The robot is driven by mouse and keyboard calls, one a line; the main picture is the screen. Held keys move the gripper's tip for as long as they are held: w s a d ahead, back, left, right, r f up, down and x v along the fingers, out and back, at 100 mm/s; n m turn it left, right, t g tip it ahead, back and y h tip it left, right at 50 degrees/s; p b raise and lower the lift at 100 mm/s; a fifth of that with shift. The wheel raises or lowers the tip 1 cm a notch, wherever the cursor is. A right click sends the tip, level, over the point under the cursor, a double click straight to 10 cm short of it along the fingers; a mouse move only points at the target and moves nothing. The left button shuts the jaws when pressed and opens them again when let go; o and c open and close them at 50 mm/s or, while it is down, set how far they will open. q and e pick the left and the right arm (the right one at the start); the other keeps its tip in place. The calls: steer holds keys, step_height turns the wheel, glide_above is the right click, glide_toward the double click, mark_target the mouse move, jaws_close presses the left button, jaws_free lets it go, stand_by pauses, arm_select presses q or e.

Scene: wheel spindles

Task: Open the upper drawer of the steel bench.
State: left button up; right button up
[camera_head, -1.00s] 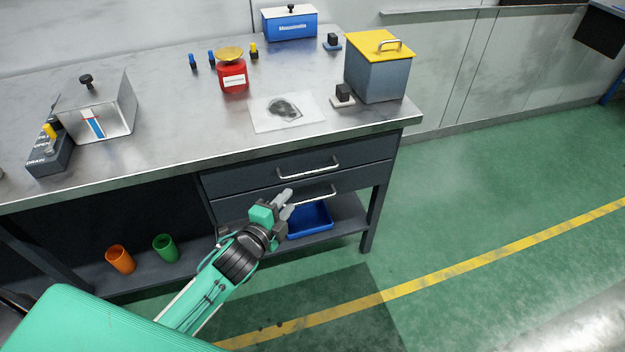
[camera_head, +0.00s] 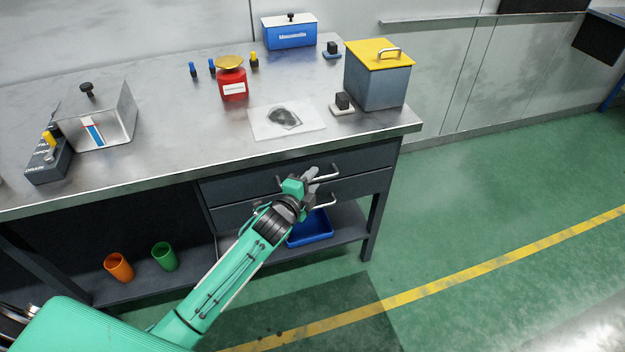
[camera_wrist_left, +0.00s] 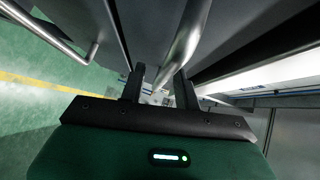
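The steel bench (camera_head: 190,160) has two dark drawers at its right end, and both look closed. The upper drawer (camera_head: 365,157) has a silver bar handle (camera_head: 331,177), partly hidden by my left gripper (camera_head: 314,180). In the left wrist view this upper handle (camera_wrist_left: 185,40) runs between the two fingers of my left gripper (camera_wrist_left: 160,88). The fingers stand apart, with a gap around the bar; contact cannot be told. The lower drawer (camera_head: 365,184) has its own handle (camera_head: 327,201), just below the gripper; it also shows at left in the wrist view (camera_wrist_left: 70,45). My right gripper is not in view.
A blue tray (camera_head: 312,238), a green cup (camera_head: 165,256) and an orange cup (camera_head: 119,267) are on the lower shelf. A yellow-lidded box (camera_head: 376,85) stands on the bench's right end. The green floor (camera_head: 480,220) right of the bench is clear.

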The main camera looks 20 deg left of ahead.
arm_select(q)
steer(key=shift+w+d, duration=0.1)
steer(key=shift+w, duration=0.25)
steer(key=shift+c, duration=0.4)
jaws_close()
steer(key=shift+s+f, duration=0.1)
